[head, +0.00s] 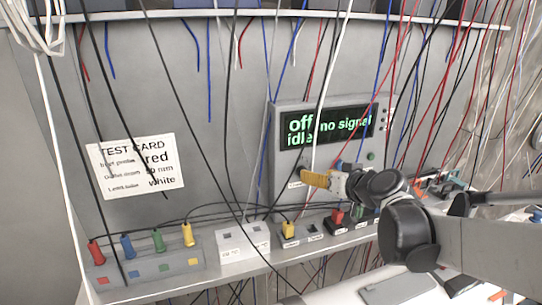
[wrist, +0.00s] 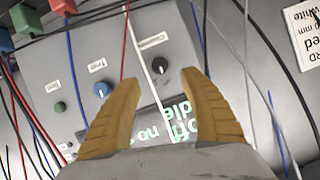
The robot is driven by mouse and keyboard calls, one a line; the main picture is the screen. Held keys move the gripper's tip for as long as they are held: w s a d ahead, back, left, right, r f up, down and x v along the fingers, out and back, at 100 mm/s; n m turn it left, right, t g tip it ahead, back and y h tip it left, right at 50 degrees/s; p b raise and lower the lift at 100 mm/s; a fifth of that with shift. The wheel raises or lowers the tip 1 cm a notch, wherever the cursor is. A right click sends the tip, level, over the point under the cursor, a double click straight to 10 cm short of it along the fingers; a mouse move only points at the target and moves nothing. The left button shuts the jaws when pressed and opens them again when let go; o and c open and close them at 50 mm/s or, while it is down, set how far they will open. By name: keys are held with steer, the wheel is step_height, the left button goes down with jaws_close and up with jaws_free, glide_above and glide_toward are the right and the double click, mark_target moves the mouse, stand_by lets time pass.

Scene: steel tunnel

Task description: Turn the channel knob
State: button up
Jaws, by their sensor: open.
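I cannot tell how far the tips are from the panel. The screen (head: 325,125) reads "off", "no signal", "idle".
A blue knob (wrist: 101,89) and a green button (wrist: 59,107) sit beside the black knob. A white cable (wrist: 143,50) hangs close to it, between the fingers. Many other cables hang around. Coloured plugs stand in a socket block (head: 150,268) on the shelf. A test card (head: 135,166) is at left.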

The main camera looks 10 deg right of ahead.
steer(key=x, duration=0.9)
steer(key=shift+s, duration=0.1)
steer(key=shift+c, duration=0.6)
jaws_close()
